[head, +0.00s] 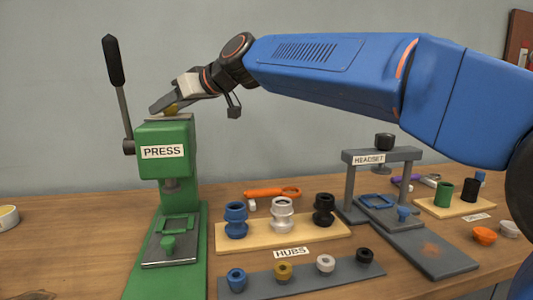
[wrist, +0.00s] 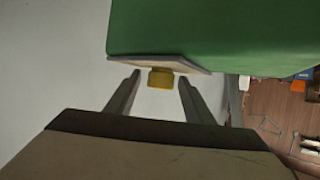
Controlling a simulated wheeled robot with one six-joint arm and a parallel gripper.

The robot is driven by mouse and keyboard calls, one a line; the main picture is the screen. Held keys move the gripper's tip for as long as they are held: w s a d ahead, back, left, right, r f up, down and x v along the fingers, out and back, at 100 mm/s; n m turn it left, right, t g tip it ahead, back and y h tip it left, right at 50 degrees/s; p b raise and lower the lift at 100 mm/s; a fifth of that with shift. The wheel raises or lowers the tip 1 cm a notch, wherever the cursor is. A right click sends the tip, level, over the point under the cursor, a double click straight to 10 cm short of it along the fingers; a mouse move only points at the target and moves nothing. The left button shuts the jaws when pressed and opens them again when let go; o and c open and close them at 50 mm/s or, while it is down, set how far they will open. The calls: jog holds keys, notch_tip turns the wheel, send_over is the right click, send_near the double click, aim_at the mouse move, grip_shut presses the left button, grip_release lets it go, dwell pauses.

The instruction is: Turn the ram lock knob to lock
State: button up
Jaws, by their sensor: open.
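The green press (head: 168,165), labelled PRESS, stands at the left with its lever (head: 119,85) up on its left side. A small yellow knob (head: 171,107) sits on a grey plate on top of the press, partly hidden by my gripper in the head view. My gripper (head: 160,106) reaches in from the right at the top of the press. In the wrist view, the yellow knob (wrist: 160,78) sticks out from the plate (wrist: 155,64). My gripper's two fingers (wrist: 160,85) are apart, one on each side of the knob, with gaps visible. Knob contact is not visible.
A board with several hubs (head: 282,213) and a grey strip of small caps (head: 283,268) lie right of the press. The grey HEADSET stand (head: 382,156) is farther right, under my arm.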

jog(key=shift+s+m+t, duration=0.1)
jog(key=shift+m+t, duration=0.5)
jog(key=shift+t, duration=0.1)
jog(key=shift+r+m+t+h, duration=0.1)
jog(key=shift+m+t+h, duration=0.9)
jog(key=shift+m, duration=0.1)
